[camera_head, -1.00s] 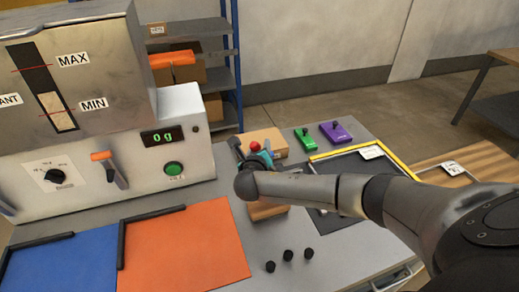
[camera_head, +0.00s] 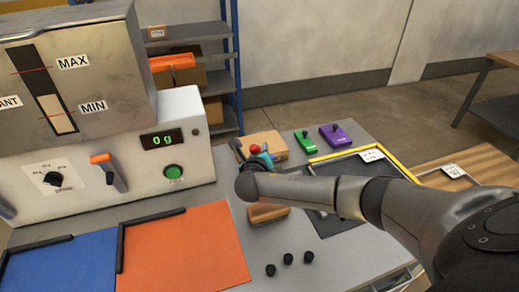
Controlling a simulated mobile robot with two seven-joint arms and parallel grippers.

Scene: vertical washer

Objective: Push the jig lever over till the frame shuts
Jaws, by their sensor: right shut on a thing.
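The jig (camera_head: 265,146) stands on the grey bench, with a tan wooden block at its back and another in front of my arm. Its lever shows as a red ball knob (camera_head: 255,149) beside a light blue part. My right gripper (camera_head: 247,158) is at the lever, its hand largely hidden behind my own wrist. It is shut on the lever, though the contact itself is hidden. Most of the jig frame is covered by my right arm, so how far it stands open cannot be told. My left gripper is out of view.
A steel machine with a display (camera_head: 161,139) stands at left. Blue (camera_head: 62,268) and orange (camera_head: 180,250) mats lie before it. Several black pegs (camera_head: 288,258) stand at the front. Green (camera_head: 306,142) and purple (camera_head: 336,134) devices and a yellow-edged dark mat (camera_head: 335,168) lie right.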

